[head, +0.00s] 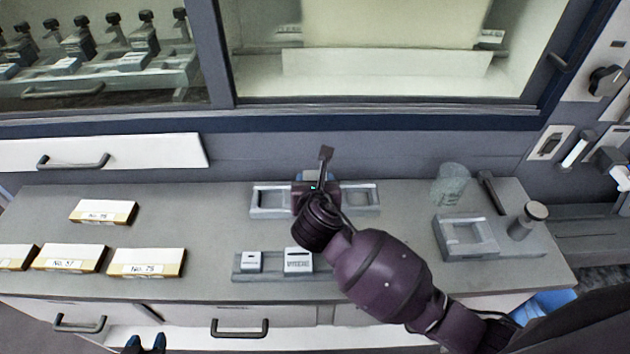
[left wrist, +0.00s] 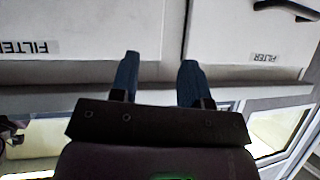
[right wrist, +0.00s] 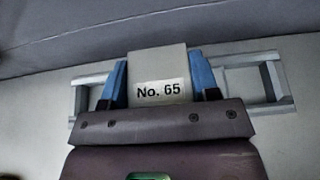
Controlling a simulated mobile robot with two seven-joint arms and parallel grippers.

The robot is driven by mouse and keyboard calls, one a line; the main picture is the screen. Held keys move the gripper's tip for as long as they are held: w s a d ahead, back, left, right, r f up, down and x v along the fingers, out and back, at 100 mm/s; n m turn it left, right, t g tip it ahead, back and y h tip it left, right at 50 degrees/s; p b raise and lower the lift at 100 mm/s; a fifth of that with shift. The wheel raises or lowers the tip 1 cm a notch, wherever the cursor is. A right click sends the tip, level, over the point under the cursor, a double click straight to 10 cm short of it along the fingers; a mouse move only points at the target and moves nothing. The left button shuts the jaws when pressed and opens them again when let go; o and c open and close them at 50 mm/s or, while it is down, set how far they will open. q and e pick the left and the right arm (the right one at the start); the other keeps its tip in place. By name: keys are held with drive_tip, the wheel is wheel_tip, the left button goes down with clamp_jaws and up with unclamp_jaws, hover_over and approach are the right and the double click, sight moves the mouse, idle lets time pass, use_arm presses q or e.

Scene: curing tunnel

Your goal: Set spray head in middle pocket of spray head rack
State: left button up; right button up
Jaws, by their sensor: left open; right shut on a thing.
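The spray head rack (head: 258,213) is a long grey frame near the back of the counter. Its left and right pockets look empty; my right arm hides its middle in the head view. My right gripper (head: 315,180) is over that middle, shut on a pale block labelled "No. 65" (right wrist: 160,66), the spray head. In the right wrist view, the rack (right wrist: 285,88) shows on both sides of the block. Whether the block is seated or just above the pocket I cannot tell. My left gripper (head: 146,342) is open and empty, low in front of the counter drawers.
Several labelled boxes (head: 147,263) lie on the left counter. A grey holder with two white-topped blocks (head: 298,261) sits in front of the rack. A square grey fixture (head: 466,238), a clear cup (head: 452,184) and a dark knob (head: 536,211) stand at right. The window frame rises behind.

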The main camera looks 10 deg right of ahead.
drive_tip(key=shift+f, duration=0.35)
idle(0.3)
drive_tip(key=o, duration=1.2)
drive_tip(key=shift+f, duration=0.1)
drive_tip(key=shift+s, duration=0.1)
drive_tip(key=v, duration=1)
drive_tip(key=shift+s+a+r+p, duration=0.1)
drive_tip(key=shift+s+r+p, duration=0.1)
drive_tip(key=shift+s+p, duration=0.15)
drive_tip(key=shift+f, duration=0.1)
